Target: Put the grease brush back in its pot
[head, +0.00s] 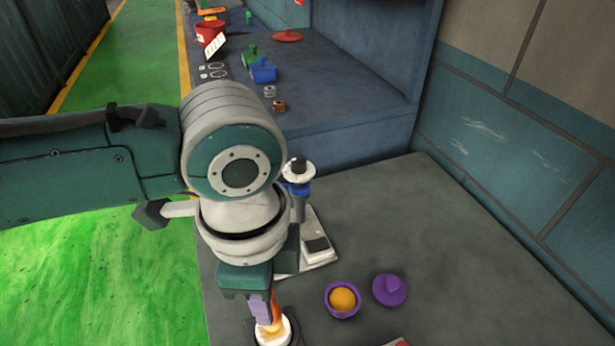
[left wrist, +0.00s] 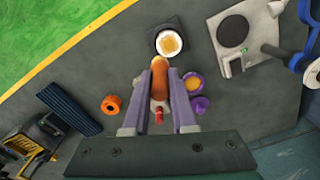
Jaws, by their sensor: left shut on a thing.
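My left gripper (head: 266,308) is shut on the orange-brown handle of the grease brush (left wrist: 180,98), which lies between its purple fingers in the left wrist view. In the head view the held brush (head: 277,307) shows only as a bit of orange. Just beyond the fingertips is a round white pot (left wrist: 170,43) with tan contents, on a dark square pad. In the head view this pot (head: 272,335) is directly below the gripper; I cannot tell whether the brush touches it. The brush's bristle end is not clearly visible. My right gripper is not in view.
A purple pot with yellow-orange contents (head: 342,298) and a purple lid (head: 389,290) stand to the right. A pale plate (head: 322,254) lies behind the gripper. An orange object (left wrist: 111,105) stands left in the wrist view. The grey surface's right side is clear.

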